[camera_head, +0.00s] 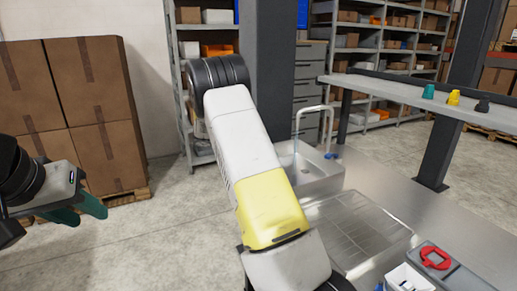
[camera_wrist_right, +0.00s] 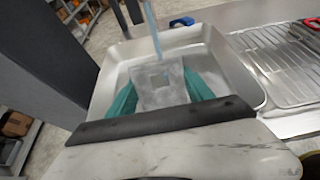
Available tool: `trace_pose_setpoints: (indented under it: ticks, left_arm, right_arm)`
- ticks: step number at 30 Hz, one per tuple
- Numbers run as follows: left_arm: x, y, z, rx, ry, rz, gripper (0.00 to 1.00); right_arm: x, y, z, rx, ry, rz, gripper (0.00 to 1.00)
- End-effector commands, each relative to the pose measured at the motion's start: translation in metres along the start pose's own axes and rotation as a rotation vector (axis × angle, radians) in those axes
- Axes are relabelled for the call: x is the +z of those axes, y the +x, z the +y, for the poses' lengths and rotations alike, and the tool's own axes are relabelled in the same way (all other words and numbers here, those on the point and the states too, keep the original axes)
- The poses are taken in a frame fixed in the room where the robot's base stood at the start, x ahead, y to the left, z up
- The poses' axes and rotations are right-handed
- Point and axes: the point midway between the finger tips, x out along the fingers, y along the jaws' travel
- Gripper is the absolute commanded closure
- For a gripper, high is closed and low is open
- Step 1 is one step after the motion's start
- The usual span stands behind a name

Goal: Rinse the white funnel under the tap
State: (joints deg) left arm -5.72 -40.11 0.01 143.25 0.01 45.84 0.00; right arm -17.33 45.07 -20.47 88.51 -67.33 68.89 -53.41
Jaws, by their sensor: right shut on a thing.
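The white funnel (camera_wrist_right: 160,82) looks pale and boxy in the right wrist view, held between the green fingers of my right gripper (camera_wrist_right: 160,92). The gripper is shut on it, over the steel sink basin (camera_wrist_right: 108,75). A bluish water stream (camera_wrist_right: 152,30) comes down from above and meets the funnel. In the head view the white tap (camera_head: 314,108) arches over the sink (camera_head: 320,184), with the stream below its spout. My right arm hides the right gripper and funnel there. My left gripper (camera_head: 80,208) is open and empty at the far left, away from the sink.
A ribbed drainboard (camera_head: 360,238) adjoins the sink. A raised shelf (camera_head: 400,91) holds green, yellow and black cone-like pieces. A dark post (camera_wrist_right: 35,65) stands close left of the sink. Cardboard boxes (camera_head: 85,95) are stacked left.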

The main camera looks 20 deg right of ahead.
Motion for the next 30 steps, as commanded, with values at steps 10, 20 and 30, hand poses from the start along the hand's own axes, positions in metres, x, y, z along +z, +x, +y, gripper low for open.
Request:
trace_pose_setpoints:
  ticks: [10, 20, 30]
  left_arm:
    - [0.0, 0.0, 0.0, 0.0, 0.0, 0.0, 0.64]
    - [0.0, 0.0, 0.0, 0.0, 0.0, 0.0, 0.64]
    - [0.0, 0.0, 0.0, 0.0, 0.0, 0.0, 0.64]
  right_arm:
    - [0.007, 0.027, -0.001, -0.004, 0.002, -0.008, 0.82]
    - [0.015, 0.066, -0.001, -0.004, 0.002, -0.007, 0.82]
    - [0.029, 0.098, -0.001, -0.003, 0.002, -0.007, 0.82]
